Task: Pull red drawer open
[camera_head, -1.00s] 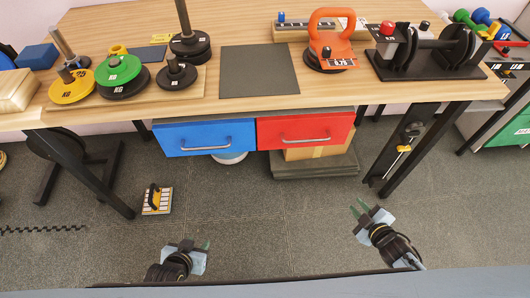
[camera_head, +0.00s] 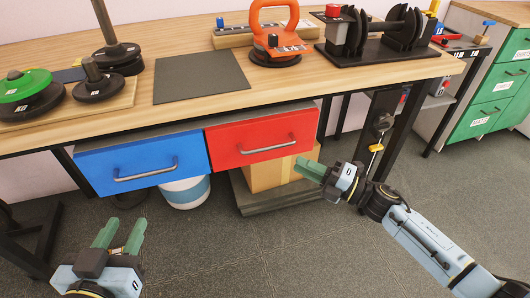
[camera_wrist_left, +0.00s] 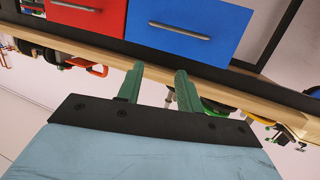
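The red drawer (camera_head: 225,147) is under the front of the table, closed, with a horizontal metal handle (camera_head: 268,147). The blue drawer (camera_head: 105,165) is beside it on the left. My left gripper (camera_head: 120,233) is open and empty, low in front of the blue drawer. My right gripper (camera_head: 310,170) is right of and a little below the red handle, apart from it; its fingers overlap in this view. In the left wrist view, which looks inverted, the red drawer (camera_wrist_left: 103,14) is upper left and the blue drawer (camera_wrist_left: 225,15) upper right, beyond the open fingers (camera_wrist_left: 158,88).
A cardboard box (camera_head: 262,177) is below the red drawer, and a white bucket (camera_head: 185,193) below the blue one. A black table leg (camera_head: 405,135) stands right of my right gripper. Weights (camera_head: 97,85) and an orange kettlebell (camera_head: 272,42) are on the tabletop (camera_head: 170,117).

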